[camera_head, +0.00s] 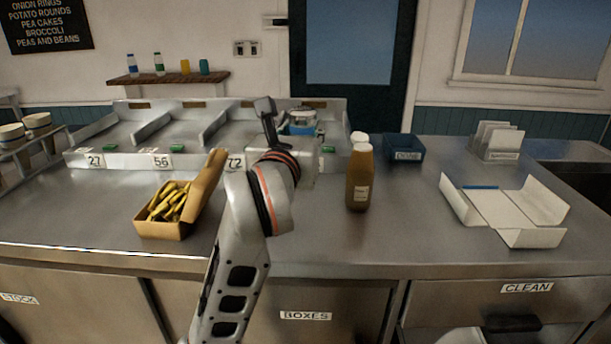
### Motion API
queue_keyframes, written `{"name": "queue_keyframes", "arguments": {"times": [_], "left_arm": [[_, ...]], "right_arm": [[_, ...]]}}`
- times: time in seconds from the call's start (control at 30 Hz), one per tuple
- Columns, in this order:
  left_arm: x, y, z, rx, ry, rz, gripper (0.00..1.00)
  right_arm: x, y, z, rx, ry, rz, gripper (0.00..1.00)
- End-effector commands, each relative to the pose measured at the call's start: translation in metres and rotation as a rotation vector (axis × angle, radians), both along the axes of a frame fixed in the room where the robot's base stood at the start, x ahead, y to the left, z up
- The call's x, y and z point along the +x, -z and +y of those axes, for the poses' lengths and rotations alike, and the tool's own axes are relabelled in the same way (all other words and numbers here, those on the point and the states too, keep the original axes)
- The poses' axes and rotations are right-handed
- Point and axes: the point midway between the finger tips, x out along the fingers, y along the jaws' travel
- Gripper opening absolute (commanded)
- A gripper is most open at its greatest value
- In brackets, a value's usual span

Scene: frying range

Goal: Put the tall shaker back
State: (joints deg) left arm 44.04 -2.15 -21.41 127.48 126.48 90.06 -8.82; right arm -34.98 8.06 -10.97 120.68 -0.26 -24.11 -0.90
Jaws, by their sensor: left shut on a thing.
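My left gripper (284,118) is raised over the back part of the counter, in front of the wells. One dark finger shows; the rest is partly hidden by my wrist. Right at the finger is a silver-topped thing with a blue band (303,128), which looks like the shaker in the jaws; its lower part is hidden, so its full height cannot be told. A brown bottle (360,182) with a pale label stands upright on the counter, to the right of my wrist and apart from it. A white top (358,138) shows just above it. My right gripper is out of view.
An open carton of yellow-brown pieces (163,228) stands left of my arm. An open white box (505,212) lies at the right. A dark blue bin (404,148) and a card rack (497,142) stand behind. A wall shelf (168,79) holds several bottles. The counter's front middle is clear.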

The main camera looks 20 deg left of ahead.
Motion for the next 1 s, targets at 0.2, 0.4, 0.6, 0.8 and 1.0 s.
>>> {"name": "queue_keyframes", "arguments": {"times": [0.2,0.4,0.6,0.8,1.0], "left_arm": [[0.000,0.028,0.000,0.000,-0.001,0.000,0.00],[0.001,0.052,0.000,0.001,0.000,0.004,0.00],[0.001,0.084,0.000,0.000,0.000,0.005,0.00],[0.000,0.085,0.000,0.001,0.000,-0.005,0.00],[0.000,0.085,0.000,0.001,-0.001,-0.005,0.00]], "right_arm": [[0.013,-0.008,0.003,0.004,-0.011,-0.031,0.80],[0.009,0.000,0.003,0.001,-0.020,-0.021,0.80],[0.006,0.002,0.009,0.012,-0.026,-0.016,0.80],[0.012,-0.006,0.011,0.016,-0.028,-0.033,0.80],[0.017,-0.008,0.010,0.014,-0.027,-0.042,0.80]]}}
